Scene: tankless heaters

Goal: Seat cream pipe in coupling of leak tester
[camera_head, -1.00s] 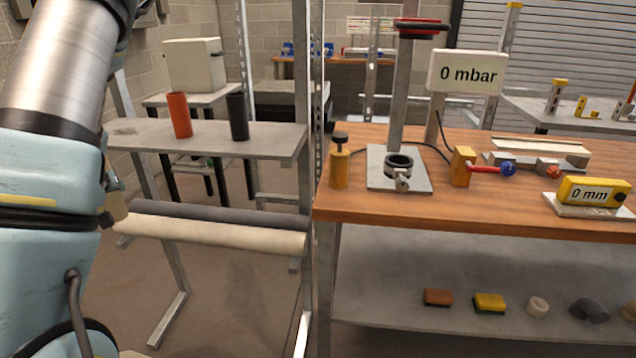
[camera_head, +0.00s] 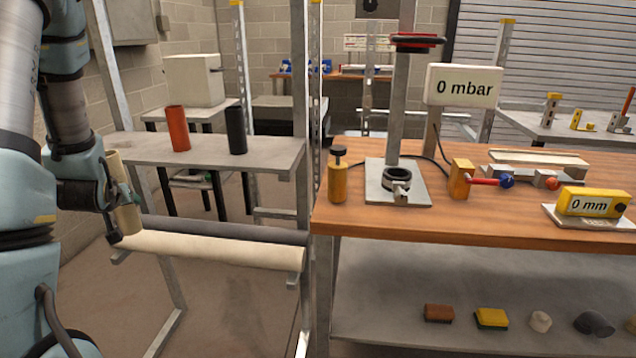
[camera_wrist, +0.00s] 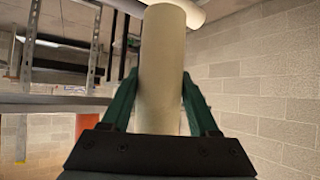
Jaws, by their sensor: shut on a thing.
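The short cream pipe (camera_head: 123,192) stands near upright, slightly tilted, in my gripper (camera_head: 104,200) at the left of the head view. In the wrist view, the two green fingers of my gripper (camera_wrist: 160,100) are shut on the cream pipe (camera_wrist: 161,65). The leak tester stands on the wooden bench, with a dark ring coupling (camera_head: 397,179) on a grey base plate (camera_head: 420,192). The coupling is empty. A post with a red-and-black disc (camera_head: 417,41) rises behind it, and its display (camera_head: 463,87) reads 0 mbar. My gripper is well left of the coupling.
A long cream pipe (camera_head: 215,249) and a dark one (camera_head: 230,230) lie on the rack below my gripper. A red pipe (camera_head: 179,128) and a black pipe (camera_head: 236,130) stand on the grey shelf. A yellow cylinder (camera_head: 338,178) and a yellow block with red lever (camera_head: 460,178) flank the coupling.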

